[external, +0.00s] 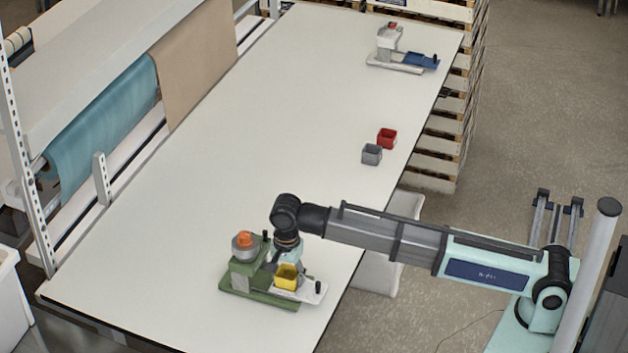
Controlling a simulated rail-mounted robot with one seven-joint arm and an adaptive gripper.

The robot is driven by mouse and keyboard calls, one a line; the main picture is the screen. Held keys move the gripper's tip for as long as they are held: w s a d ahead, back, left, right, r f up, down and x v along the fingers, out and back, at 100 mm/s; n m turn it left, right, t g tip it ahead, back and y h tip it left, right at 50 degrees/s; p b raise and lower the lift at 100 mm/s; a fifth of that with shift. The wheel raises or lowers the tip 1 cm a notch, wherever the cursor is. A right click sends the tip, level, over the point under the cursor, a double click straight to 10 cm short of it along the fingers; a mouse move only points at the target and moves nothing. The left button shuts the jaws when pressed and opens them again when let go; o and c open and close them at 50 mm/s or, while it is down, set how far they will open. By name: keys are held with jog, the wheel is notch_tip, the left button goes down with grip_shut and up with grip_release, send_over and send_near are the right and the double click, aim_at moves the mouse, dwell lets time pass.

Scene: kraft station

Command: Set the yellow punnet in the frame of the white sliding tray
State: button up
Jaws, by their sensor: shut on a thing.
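The yellow punnet (286,279) is an open square box, upright, at the green device (250,292) on the near part of the table. The white sliding tray (314,293) sticks out from the right side of this device, with a small black knob at its end. My gripper (287,265) points down and is shut on the yellow punnet at its upper edge. The punnet is over the inner part of the white tray. I cannot tell whether it rests in the frame or hangs just above it. The fingertips are small and partly hidden.
The green device has a grey round top with an orange knob (244,240). A grey punnet (371,155) and a red punnet (387,138) stand mid-table. A second device (388,50) with a blue tray (421,60) stands at the far end. The table (235,150) between is clear.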

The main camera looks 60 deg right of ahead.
jog(key=shift+f, duration=0.1)
dwell(0.3)
jog(key=o, duration=1.1)
jog(key=shift+c, duration=0.2)
notch_tip(320, 180, up, 8)
jog(key=p, duration=0.5)
